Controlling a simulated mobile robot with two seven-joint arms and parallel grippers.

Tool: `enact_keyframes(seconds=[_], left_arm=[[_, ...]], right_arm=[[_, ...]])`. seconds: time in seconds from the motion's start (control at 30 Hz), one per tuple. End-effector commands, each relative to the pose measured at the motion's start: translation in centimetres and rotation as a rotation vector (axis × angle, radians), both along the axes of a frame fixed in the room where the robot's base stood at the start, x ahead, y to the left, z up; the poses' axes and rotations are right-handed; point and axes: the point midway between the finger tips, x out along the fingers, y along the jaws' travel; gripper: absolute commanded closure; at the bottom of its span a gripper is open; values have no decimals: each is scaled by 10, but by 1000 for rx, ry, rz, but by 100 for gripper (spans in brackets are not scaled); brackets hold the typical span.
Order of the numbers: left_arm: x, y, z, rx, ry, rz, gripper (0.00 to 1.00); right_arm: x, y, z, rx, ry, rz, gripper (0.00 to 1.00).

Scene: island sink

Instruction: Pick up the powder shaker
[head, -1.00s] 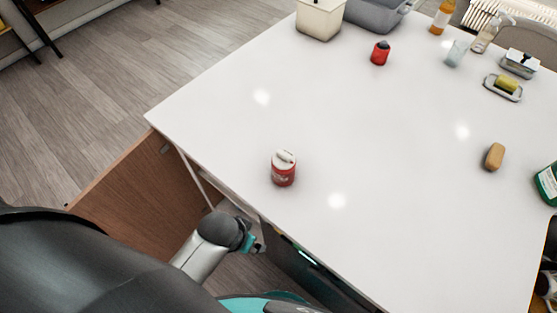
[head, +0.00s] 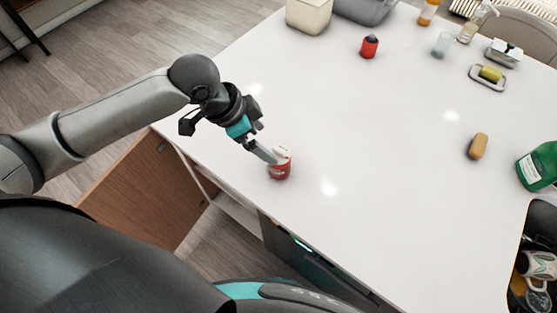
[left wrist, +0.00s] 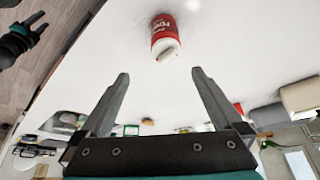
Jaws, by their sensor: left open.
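The powder shaker, a red can with a white top (head: 281,170), stands upright on the white island counter near its left front edge. My left gripper (head: 272,157) reaches in from the left, with its fingers at the can's upper left in the head view, covering part of its top. In the left wrist view the shaker (left wrist: 164,36) appears beyond the fingertips, roughly centred between the two spread fingers (left wrist: 160,75). The left gripper is open and empty, with a visible gap to the can. My right gripper is not in view.
Another red container with a dark top (head: 369,46) stands farther back. A brown sponge-like block (head: 478,146) and a green bottle (head: 540,166) are to the right. Bins (head: 309,14) stand at the back. The counter (head: 385,130) around the shaker is clear.

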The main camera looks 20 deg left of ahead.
Motion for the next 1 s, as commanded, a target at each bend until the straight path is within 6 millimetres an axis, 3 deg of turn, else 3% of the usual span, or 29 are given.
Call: enact_keyframes(seconds=[0.1, 0.27, 0.63, 1.0], left_arm=[[5, 16, 9, 18, 14, -4, 0], [8, 20, 5, 19, 27, -2, 0], [23, -4, -62, 18, 28, -3, 0], [29, -13, -89, 19, 27, -3, 0]], right_arm=[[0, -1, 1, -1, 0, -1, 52], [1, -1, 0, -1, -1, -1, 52], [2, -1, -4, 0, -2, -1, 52], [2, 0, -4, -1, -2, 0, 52]])
